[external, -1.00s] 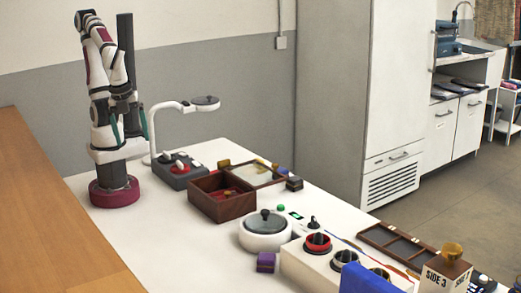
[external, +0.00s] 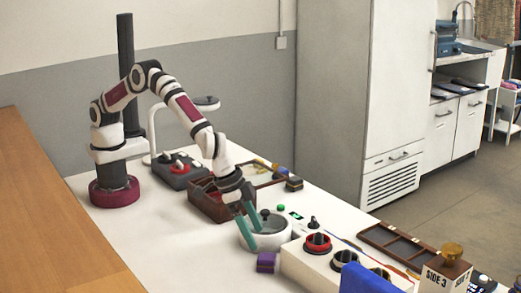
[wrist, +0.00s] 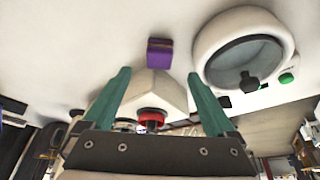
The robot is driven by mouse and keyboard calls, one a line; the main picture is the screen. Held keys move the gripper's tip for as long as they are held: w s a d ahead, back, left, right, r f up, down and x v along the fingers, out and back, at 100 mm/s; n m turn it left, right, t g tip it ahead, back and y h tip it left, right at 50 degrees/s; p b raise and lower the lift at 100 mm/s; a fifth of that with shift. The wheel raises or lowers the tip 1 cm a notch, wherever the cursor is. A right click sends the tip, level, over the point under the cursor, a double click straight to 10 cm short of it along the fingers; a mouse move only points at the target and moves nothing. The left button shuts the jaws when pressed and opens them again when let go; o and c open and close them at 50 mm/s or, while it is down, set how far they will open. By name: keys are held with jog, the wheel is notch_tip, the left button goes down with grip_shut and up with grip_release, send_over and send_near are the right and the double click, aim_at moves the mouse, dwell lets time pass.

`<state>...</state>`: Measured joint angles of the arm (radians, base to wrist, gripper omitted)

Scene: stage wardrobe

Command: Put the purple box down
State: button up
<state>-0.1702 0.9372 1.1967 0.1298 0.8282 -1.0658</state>
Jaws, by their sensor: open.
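The purple box (external: 266,262) sits on the white table, in front of the round white pot and beside the left end of the white knob panel. It also shows in the wrist view (wrist: 159,54), beyond the fingertips and between their lines. My gripper (external: 257,241) has teal fingers spread apart, with nothing between them. In the external view it is above and in front of the pot, short of the box. In the wrist view the gripper (wrist: 159,72) points toward the box without touching it.
The lidded white pot (external: 279,237) stands close behind the box. The white knob panel (external: 300,270) is to its right. A brown wooden box (external: 205,206) lies behind my gripper. The table's front left is clear.

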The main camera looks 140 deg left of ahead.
aim_at(264, 256)
jog(key=x, duration=0.8)
jog(key=shift+d+f, duration=0.1)
jog(key=shift+f, duration=0.05)
grip_shut()
jog(key=shift+d+r, duration=0.1)
jog(key=shift+r, duration=2.15)
jog(key=s+d+r, duration=0.3)
jog(key=d+r, duration=0.4)
jog(key=d, duration=0.4)
jog(key=s+d+r+m+h, duration=0.1)
jog(key=s+r+m, duration=0.3)
jog(key=s+r, duration=0.4)
jog(key=s+d+r+m+t+h, duration=0.1)
jog(key=s+d+r+m, duration=0.3)
jog(key=s+r, duration=0.4)
jog(key=s+m+h, duration=0.1)
jog(key=s, duration=0.4)
jog(key=shift+s+d+r, duration=0.2)
jog(key=shift+d+r, duration=0.1)
jog(key=shift+r, duration=0.1)
